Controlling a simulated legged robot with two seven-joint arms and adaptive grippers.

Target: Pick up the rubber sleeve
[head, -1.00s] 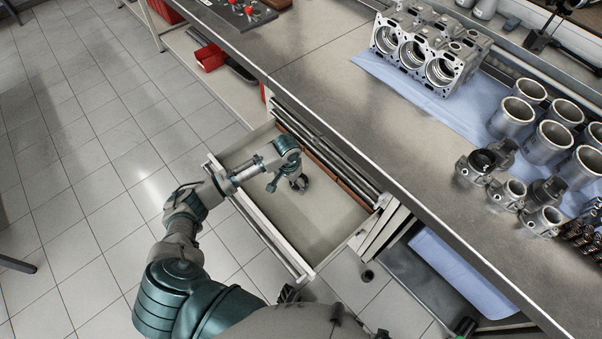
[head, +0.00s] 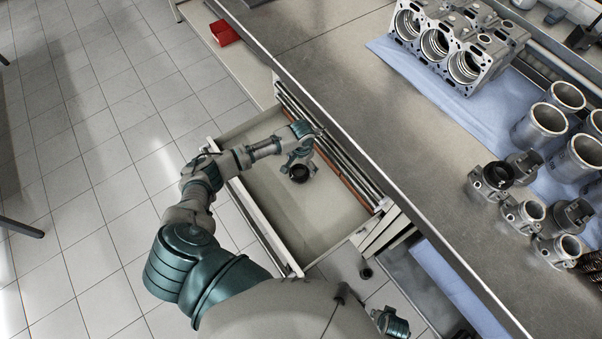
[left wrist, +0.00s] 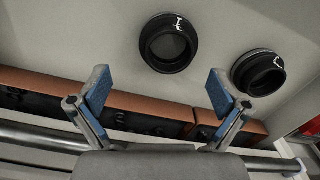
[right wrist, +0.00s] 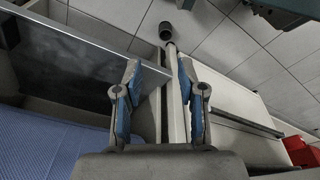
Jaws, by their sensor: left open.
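A black rubber sleeve, a short thick ring, lies on the floor of the open drawer (head: 255,222) and shows in the head view (head: 300,174). The left wrist view shows two such black rings: a rubber sleeve near the middle (left wrist: 168,43) and a second sleeve at the right (left wrist: 258,73). My left gripper (head: 303,158) is over the drawer, its fingers spread and empty; in the left wrist view the first ring lies just beyond the gap between its fingertips (left wrist: 160,80).
The drawer's walls surround my left gripper, with the workbench (head: 330,85) edge just behind. Brown strips line the drawer's back. An engine block (head: 455,45), cylinder liners (head: 540,125) and pistons stand on the bench. A small black cylinder (head: 366,273) is below, right of the drawer.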

